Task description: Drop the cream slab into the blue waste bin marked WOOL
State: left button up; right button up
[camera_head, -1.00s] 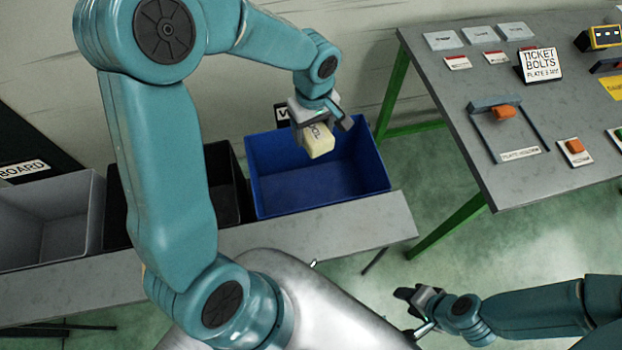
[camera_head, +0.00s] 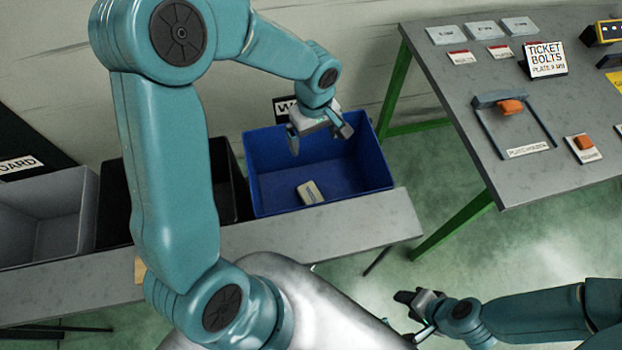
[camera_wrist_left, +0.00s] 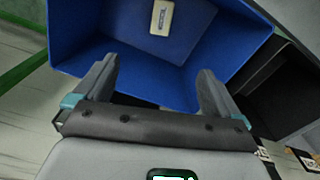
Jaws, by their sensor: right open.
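The cream slab (camera_head: 310,192) lies on the floor of the blue bin (camera_head: 278,195), towards its front. In the left wrist view the slab (camera_wrist_left: 162,18) also lies inside the blue bin (camera_wrist_left: 90,40), apart from the fingers, with dark lettering on its face. My left gripper (camera_head: 320,140) is above the back part of the bin, open and empty. Its two spread fingers show in the left wrist view (camera_wrist_left: 153,85). The sign behind the bin (camera_head: 284,108) is mostly hidden by my gripper; only a W shows. My right gripper (camera_head: 418,312) is open and empty at the lower right.
A black bin (camera_head: 232,200) and a grey bin (camera_head: 40,215) stand left of the blue one on a grey bench (camera_head: 370,222). A grey table (camera_head: 480,100) with green legs, holding labels, an orange-handled fixture and buttons, stands at the right. Green floor is clear between.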

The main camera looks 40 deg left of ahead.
pick_arm(q)
jog(key=shift+r, duration=0.1)
notch_tip(320, 180, up, 16)
dwell(0.4)
jog(key=shift+r, duration=0.1)
